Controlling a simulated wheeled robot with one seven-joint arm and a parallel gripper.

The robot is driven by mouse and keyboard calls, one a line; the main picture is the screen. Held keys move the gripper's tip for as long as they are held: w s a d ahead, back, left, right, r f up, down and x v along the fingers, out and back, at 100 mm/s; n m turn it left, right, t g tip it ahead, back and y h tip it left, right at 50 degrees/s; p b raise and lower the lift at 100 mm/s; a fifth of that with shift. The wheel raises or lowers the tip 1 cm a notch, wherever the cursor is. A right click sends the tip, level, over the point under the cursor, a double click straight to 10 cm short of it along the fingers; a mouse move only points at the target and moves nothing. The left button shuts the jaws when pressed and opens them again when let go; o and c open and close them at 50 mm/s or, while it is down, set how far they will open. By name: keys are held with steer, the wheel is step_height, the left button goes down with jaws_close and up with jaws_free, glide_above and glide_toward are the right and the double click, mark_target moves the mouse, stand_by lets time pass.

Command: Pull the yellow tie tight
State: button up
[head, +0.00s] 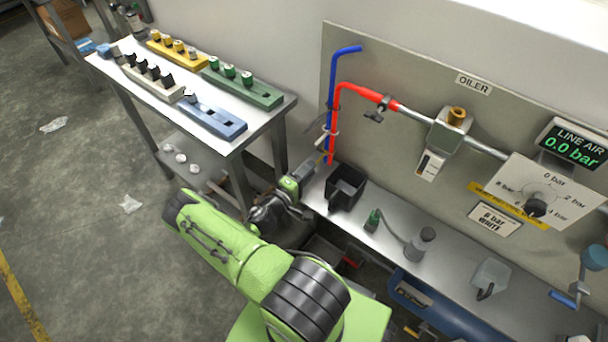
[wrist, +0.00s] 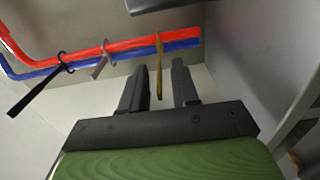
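The yellow tie (wrist: 159,68) is looped around the red hose (wrist: 100,50) and blue hose (wrist: 110,58) in the wrist view. Its tail hangs down toward my gripper (wrist: 159,80). My gripper is open, and the tail lies in the gap between the two dark fingers, with space visible on both sides. Whether the tail is at the same depth as the fingertips is hard to tell. In the head view my gripper (head: 300,180) is at the lower end of the hoses, and the yellow tie (head: 322,155) is small there.
A pale grey tie (wrist: 103,58) and a black tie (wrist: 60,64) with a long tail sit left of the yellow one. A black bin (head: 345,187) stands on the bench just right of my gripper. A table with colored blocks (head: 243,88) stands at left.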

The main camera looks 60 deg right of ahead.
steer(key=w+a+p, duration=0.2)
steer(key=a, duration=1.3)
steer(key=shift+w+a+p, duration=0.2)
steer(key=shift+a+p, duration=0.05)
steer(key=shift+p, duration=0.05)
